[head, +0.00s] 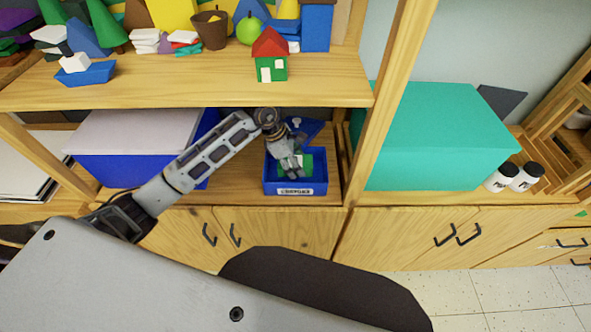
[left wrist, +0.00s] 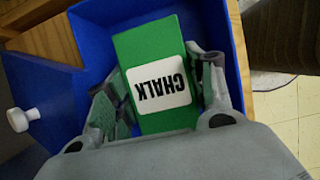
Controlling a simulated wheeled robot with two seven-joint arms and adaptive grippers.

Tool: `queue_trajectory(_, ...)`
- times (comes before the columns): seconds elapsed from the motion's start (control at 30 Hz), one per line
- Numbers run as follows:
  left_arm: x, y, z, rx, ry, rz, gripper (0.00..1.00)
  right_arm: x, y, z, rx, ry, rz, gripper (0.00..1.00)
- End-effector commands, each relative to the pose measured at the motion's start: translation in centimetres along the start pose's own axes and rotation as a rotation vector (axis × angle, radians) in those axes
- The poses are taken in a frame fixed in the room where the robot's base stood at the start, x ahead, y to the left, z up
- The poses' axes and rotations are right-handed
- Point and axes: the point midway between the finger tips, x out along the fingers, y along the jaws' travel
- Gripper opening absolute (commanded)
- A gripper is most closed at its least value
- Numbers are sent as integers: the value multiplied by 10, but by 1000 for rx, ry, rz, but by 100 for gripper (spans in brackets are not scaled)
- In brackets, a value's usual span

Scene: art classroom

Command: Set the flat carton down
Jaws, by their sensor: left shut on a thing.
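The flat carton is a green box with a white CHALK label; it fills the middle of the left wrist view (left wrist: 153,50). In the head view the green carton (head: 305,163) shows only in part beside my fingers. My left gripper (head: 291,165) is shut on the carton, with one finger on each side of it in the left wrist view (left wrist: 163,95). The carton is within the walls of an open blue box (head: 318,187) on the lower shelf. I cannot tell whether it touches the box floor. My right gripper is not in view.
The blue box's lid (head: 311,127) stands raised behind it. A wooden upright (head: 388,80) is to the right, with a teal box (head: 435,135) beyond it. A large blue box (head: 120,168) stands to the left. The upper shelf (head: 200,95), holding blocks, overhangs.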

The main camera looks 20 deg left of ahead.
Motion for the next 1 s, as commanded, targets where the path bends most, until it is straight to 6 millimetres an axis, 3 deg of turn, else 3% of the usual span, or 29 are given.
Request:
queue_trajectory(0.4,30,0,-12,-1,-1,-1,21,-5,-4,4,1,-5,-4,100)
queue_trajectory(0.9,34,0,-14,0,0,1,21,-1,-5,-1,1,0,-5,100)
queue_trajectory(0.93,34,0,-14,0,0,0,57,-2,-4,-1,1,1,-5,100)
queue_trajectory(1.0,34,0,-14,0,0,0,66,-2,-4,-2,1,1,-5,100)
